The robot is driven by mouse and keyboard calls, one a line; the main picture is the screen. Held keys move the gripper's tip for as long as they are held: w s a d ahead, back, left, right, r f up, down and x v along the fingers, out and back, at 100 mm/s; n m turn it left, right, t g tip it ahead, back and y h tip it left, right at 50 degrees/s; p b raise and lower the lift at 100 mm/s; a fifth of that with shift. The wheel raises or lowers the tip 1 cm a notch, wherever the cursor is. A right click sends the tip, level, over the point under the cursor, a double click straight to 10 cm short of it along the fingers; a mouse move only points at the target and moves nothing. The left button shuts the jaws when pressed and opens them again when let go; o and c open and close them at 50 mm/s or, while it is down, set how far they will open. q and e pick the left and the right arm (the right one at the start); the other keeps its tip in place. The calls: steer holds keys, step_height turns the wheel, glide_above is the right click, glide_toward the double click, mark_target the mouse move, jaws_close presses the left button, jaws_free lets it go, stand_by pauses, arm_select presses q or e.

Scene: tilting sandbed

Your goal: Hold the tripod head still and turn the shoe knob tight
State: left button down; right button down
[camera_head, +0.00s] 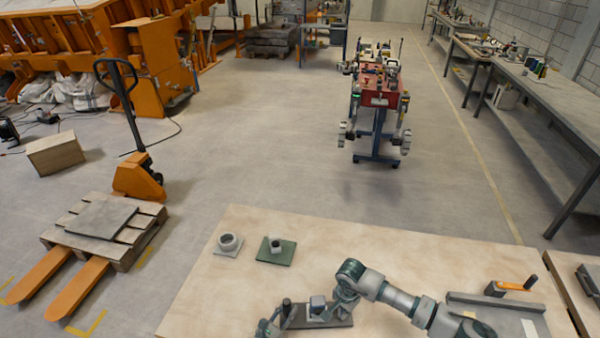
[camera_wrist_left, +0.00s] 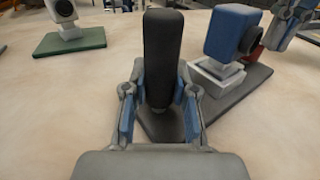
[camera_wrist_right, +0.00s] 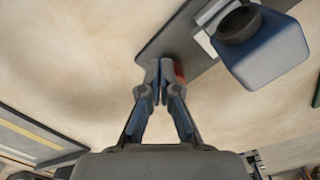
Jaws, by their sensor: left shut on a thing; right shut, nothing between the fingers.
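The tripod head stands on a dark plate (camera_head: 343,322) at the table's front. Its blue-grey block (camera_wrist_left: 230,30) sits on a pale neck, and a black upright post (camera_head: 286,305) rises at the plate's left end. My left gripper (camera_head: 283,317) is shut on this post (camera_wrist_left: 162,55), with a finger on each side. My right gripper (camera_wrist_right: 163,78) is shut and empty close to the knob, which shows only as a red sliver (camera_wrist_right: 179,70). I cannot tell whether they touch.
A green plate with a small fitting (camera_head: 276,250) and a pale plate with a ring (camera_head: 229,244) lie at the table's back left. The table's middle is bare.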

steer(key=shift+s+d+f, duration=0.1)
steer(key=shift+s+f, duration=0.15)
steer(key=shift+f, duration=0.55)
steer(key=shift+w+d+f, duration=0.1)
steer(key=shift+w+d, duration=0.1)
steer(key=shift+w, duration=0.15)
steer(key=shift+w+a, duration=0.15)
steer(key=shift+a, duration=0.1)
steer(key=shift+w+a+r, duration=0.25)
steer(key=shift+w+a, duration=0.3)
steer(key=shift+a, duration=0.2)
steer(key=shift+w, duration=0.3)
